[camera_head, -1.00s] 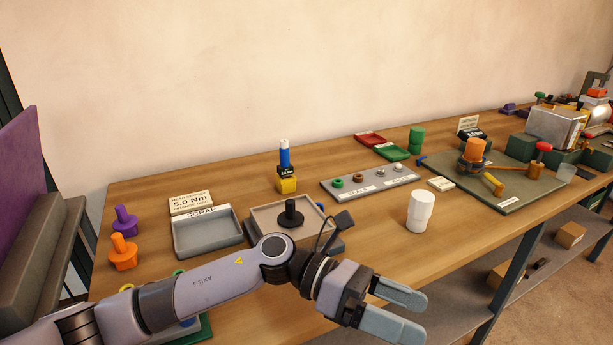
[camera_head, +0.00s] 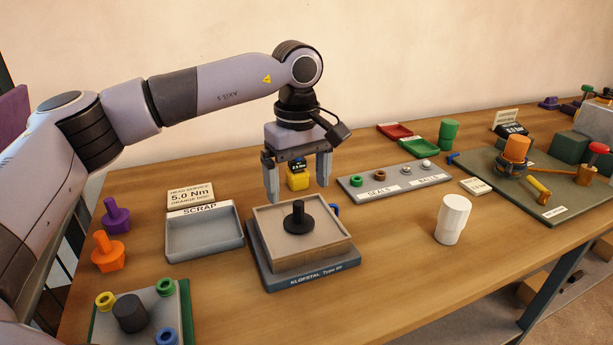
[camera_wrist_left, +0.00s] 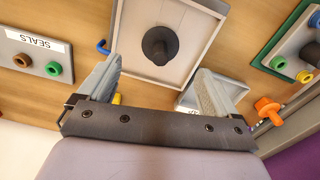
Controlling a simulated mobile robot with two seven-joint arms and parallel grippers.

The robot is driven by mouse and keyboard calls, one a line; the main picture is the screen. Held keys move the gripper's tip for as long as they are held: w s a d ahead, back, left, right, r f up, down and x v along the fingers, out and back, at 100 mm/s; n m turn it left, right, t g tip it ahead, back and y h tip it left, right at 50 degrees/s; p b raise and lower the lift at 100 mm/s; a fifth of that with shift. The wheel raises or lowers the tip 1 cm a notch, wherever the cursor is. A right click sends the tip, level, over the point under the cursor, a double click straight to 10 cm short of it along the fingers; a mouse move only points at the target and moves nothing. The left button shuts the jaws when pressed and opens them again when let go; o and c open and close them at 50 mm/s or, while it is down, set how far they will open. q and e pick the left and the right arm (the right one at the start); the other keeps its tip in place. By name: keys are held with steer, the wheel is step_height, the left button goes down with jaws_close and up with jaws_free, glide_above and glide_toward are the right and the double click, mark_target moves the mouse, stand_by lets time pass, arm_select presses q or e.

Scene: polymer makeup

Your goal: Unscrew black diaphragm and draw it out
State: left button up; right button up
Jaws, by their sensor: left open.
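The black diaphragm (camera_head: 299,218) is a dark disc with an upright stem. It sits in the middle of the square, light-coloured tray on the box labelled KLOFSTAL Type 80 (camera_head: 312,281). It also shows in the left wrist view (camera_wrist_left: 160,46), beyond the fingertips. My left gripper (camera_head: 297,193) points down with its fingers spread and empty. It is above and behind the diaphragm, apart from it. In the left wrist view the gripper (camera_wrist_left: 155,85) has both fingers open with nothing between them. My right gripper is in neither current view.
The grey SCRAP tray (camera_head: 204,257) is left of the box. The seals and balls rack (camera_head: 395,181) and a white cup (camera_head: 453,220) are to the right. Purple (camera_head: 115,216) and orange (camera_head: 109,252) knobbed parts stand at the left.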

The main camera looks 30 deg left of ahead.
mark_target(298, 203)
arm_select(q)
steer(key=shift+s+f, duration=0.1)
steer(key=shift+f, duration=3.4)
